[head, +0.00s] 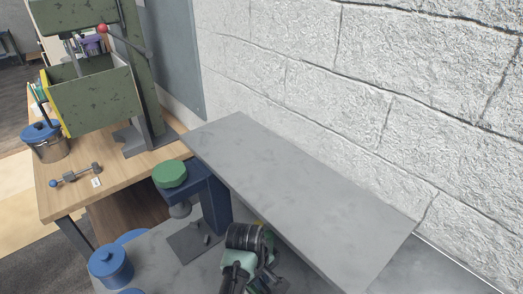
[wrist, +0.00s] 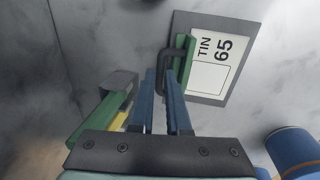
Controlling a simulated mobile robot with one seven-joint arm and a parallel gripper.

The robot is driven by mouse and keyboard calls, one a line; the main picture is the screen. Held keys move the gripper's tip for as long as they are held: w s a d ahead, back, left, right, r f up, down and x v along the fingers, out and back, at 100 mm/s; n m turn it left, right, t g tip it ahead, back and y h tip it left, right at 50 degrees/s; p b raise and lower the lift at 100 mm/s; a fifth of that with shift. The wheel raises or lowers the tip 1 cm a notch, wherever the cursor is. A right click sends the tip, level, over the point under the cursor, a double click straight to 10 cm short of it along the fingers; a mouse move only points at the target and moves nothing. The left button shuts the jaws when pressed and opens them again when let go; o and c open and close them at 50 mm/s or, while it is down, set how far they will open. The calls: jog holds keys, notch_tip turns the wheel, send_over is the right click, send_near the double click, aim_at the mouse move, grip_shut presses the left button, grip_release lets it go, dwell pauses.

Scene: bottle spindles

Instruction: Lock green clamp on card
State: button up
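The card (wrist: 221,62) is white, reads "TIN 65" and lies on a dark grey plate (wrist: 246,32) in the wrist view. The green clamp (wrist: 183,56) is a narrow green bar along the card's left edge, with a dark looped handle (wrist: 165,56). My gripper (wrist: 160,84) has its blue fingers close together on either side of the handle's lower end, with little gap, and looks shut on it. The fingers partly hide the clamp's lower end. In the head view my wrist shows at the bottom; the fingertips, clamp and card are hidden.
In the wrist view a green piece (wrist: 95,122) with a grey block lies left of my fingers. A blue cylinder (wrist: 294,150) stands lower right. In the head view a grey shelf (head: 300,195) overhangs on the right, and a blue stand with a green knob (head: 170,174) rises nearby.

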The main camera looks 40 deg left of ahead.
grip_shut()
